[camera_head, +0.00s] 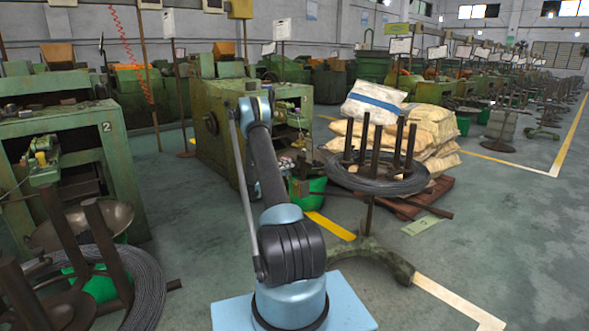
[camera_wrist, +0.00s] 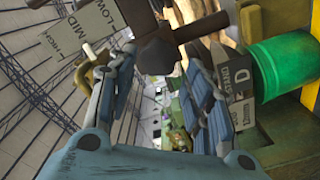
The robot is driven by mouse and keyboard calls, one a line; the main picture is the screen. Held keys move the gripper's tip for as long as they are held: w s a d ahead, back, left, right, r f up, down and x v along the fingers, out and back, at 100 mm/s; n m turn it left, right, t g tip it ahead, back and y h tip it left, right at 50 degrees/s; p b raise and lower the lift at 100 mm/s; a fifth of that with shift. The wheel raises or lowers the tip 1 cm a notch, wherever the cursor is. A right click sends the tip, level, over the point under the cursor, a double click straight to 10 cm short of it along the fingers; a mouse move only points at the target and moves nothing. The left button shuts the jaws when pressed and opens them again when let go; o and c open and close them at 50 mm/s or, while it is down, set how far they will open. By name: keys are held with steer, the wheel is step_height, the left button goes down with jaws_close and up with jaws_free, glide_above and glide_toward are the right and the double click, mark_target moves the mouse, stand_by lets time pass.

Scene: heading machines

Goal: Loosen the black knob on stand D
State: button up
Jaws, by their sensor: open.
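In the wrist view my gripper (camera_wrist: 160,62) is open, with one blue-grey finger on the left and one on the right. A dark, blunt-ended knob (camera_wrist: 156,54) on a short dark rod shows between and just beyond the fingertips. I cannot tell whether either finger touches it. A grey scale plate (camera_wrist: 86,32) marked LOW, MID and HIGH is at the upper left. In the head view my arm hides the gripper, and I cannot make out the knob or stand D there.
In the wrist view a green bucket (camera_wrist: 280,68) is at the right. In the head view a green machine (camera_head: 215,140) stands behind my arm, with stacked sacks (camera_head: 395,130) and a wire coil (camera_head: 375,178) on its right. Open floor (camera_head: 500,235) lies at the right.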

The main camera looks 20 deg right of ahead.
mark_target(297, 164)
steer(key=shift+x, duration=3.2)
steer(key=shift+c, duration=0.5)
steer(key=c, duration=0.7)
